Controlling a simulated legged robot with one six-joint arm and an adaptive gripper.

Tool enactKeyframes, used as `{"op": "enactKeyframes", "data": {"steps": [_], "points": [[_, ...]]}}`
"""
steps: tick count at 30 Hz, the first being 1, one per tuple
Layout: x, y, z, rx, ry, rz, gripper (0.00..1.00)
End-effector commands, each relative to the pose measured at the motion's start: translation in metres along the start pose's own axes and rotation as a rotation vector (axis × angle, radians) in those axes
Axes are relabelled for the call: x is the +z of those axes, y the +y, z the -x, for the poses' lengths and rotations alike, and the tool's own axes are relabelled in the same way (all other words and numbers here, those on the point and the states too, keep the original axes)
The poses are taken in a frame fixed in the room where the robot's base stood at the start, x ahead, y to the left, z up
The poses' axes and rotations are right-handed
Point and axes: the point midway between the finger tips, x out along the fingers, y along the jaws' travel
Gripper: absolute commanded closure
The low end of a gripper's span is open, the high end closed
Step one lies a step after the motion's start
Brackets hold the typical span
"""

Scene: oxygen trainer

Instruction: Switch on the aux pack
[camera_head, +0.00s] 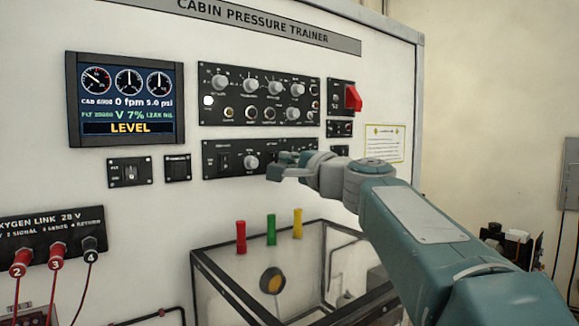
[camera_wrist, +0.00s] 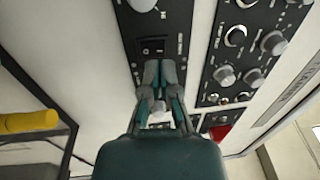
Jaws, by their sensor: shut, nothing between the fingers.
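A black lower control panel (camera_head: 215,145) on the white trainer wall carries a knob (camera_head: 251,162) and a dark rocker switch (camera_head: 224,161). Its labels are too small to read, so I cannot tell which control is the aux pack's. My gripper (camera_head: 280,167) is shut and empty in front of this panel's right part, which it partly hides. In the wrist view, its closed fingertips (camera_wrist: 160,68) lie just below a small black rocker switch (camera_wrist: 153,46) on that panel. I cannot tell whether they touch the panel. The switch's position is unclear.
Above is a larger knob panel (camera_head: 258,85), with a red switch (camera_head: 353,98) to its right. A display (camera_head: 125,99) reads LEVEL. Below stands a clear, dark-framed box (camera_head: 225,290) with red, green and yellow cylinders (camera_head: 271,229) above it. Red cables (camera_head: 55,265) hang at left.

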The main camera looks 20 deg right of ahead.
Motion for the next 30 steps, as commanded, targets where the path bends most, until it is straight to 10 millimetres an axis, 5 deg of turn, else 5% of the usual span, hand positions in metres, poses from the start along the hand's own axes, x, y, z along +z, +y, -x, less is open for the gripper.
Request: {"op": "enactKeyframes", "data": {"steps": [6, 30], "points": [[0.001, 0.0, -0.018, 0.0, -0.001, 0.0, 1.0], [0.001, -0.002, -0.021, 0.0, -0.001, 0.001, 1.0]]}}
